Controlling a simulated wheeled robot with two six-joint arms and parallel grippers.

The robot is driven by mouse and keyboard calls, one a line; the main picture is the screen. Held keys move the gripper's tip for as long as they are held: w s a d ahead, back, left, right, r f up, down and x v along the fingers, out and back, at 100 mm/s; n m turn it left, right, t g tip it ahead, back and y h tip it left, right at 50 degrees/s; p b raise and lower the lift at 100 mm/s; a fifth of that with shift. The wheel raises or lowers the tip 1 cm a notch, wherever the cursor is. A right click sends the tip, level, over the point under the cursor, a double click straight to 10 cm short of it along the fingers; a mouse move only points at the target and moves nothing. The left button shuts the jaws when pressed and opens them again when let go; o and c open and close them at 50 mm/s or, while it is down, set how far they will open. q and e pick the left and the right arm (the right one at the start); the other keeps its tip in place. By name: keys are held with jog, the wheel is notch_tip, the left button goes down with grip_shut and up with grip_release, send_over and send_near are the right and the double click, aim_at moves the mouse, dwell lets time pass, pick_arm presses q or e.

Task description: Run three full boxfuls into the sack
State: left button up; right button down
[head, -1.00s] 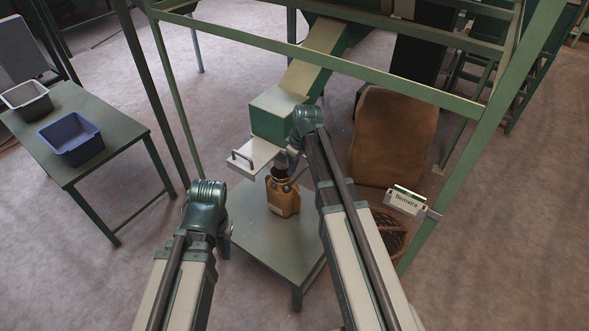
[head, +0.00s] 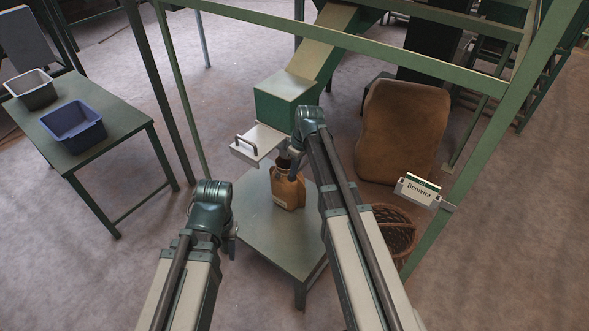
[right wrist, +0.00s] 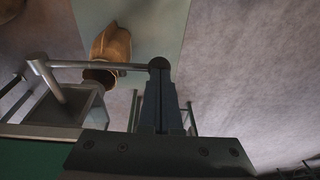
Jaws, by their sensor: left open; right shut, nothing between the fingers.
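A green box-shaped outlet (head: 284,101) sits at the foot of the chute (head: 322,45). A pale slide plate (head: 257,146) with a bar handle (head: 244,145) sticks out of it to the left. The small brown sack (head: 287,190) stands upright on the low table (head: 262,232), below the outlet; it also shows in the right wrist view (right wrist: 112,43). My right gripper (head: 294,168) is shut and empty near the sack's mouth. In the right wrist view the handle bar (right wrist: 100,65) runs up to the fingertips; contact is unclear. My left gripper (head: 231,244) is open, left of the low table.
A blue bin (head: 73,128) and a grey bin (head: 32,90) stand on a side table at left. A large brown bulging sack (head: 403,130) stands behind at right. A wicker basket (head: 394,232) and a sign (head: 417,190) are at right. Green frame posts surround the chute.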

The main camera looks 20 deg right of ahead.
jog(key=shift+a+f+b, duration=0.1)
jog(key=shift+f+b, duration=0.65)
jog(key=shift+f, duration=0.15)
jog(key=shift+s+a+f+b, duration=0.1)
jog(key=shift+s+f+b, duration=0.15)
jog(key=shift+b, duration=0.1)
jog(key=shift+s+r, duration=0.15)
jog(key=shift+s, duration=0.05)
jog(key=shift+a+r, duration=0.1)
jog(key=shift+r+p, duration=0.35)
jog(key=shift+p, duration=0.25)
notch_tip(320, 180, up, 13)
jog(key=s+d+p, duration=0.1)
jog(key=s+p, duration=0.1)
jog(key=p, duration=1.1)
jog(key=shift+d+r+p, duration=0.2)
jog(key=shift+p, duration=0.1)
